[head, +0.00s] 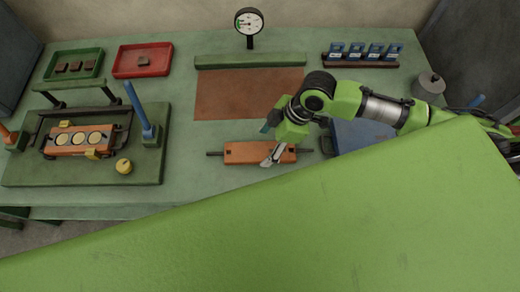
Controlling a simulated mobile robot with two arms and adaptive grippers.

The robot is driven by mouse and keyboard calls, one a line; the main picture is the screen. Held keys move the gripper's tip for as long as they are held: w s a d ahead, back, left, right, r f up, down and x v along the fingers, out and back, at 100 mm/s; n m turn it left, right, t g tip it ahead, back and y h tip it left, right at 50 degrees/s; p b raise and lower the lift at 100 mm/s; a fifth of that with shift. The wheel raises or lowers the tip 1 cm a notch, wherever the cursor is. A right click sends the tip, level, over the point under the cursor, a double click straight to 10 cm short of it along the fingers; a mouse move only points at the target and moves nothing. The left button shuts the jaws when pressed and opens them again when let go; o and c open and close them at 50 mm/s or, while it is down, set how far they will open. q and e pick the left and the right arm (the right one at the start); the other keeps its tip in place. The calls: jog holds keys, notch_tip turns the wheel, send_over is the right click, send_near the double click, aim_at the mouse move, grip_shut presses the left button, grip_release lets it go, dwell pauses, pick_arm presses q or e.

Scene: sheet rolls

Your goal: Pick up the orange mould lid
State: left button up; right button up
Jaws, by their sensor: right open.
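The orange mould lid (243,152) lies on the green table near its front edge, with a dark rod sticking out at each end. My right gripper (271,156) is over the right half of the lid, its fingers pointing down. It is open; I cannot tell whether its fingers touch the lid. My left gripper is not in view. An orange mould (64,151) with three round pale fillings sits in a dark frame on the green board at the left.
A yellow round piece (124,166) lies on the board near a blue lever (139,108). A red tray (143,60), a green tray (75,65), a dial gauge (249,22) and a blue-block rack (362,55) stand behind. The brown mat (240,95) is bare.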

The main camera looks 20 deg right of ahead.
aim_at(259, 151)
jog(key=x, duration=0.2)
jog(key=shift+a+f, duration=0.2)
jog(key=shift+w+a+f, duration=0.1)
jog(key=shift+a+f, duration=0.05)
jog(key=shift+f, duration=0.3)
jog(key=shift+c, duration=0.3)
grip_shut()
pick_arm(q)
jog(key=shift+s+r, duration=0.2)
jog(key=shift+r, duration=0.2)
pick_arm(e)
jog(key=shift+r, duration=0.15)
jog(key=shift+r, duration=0.1)
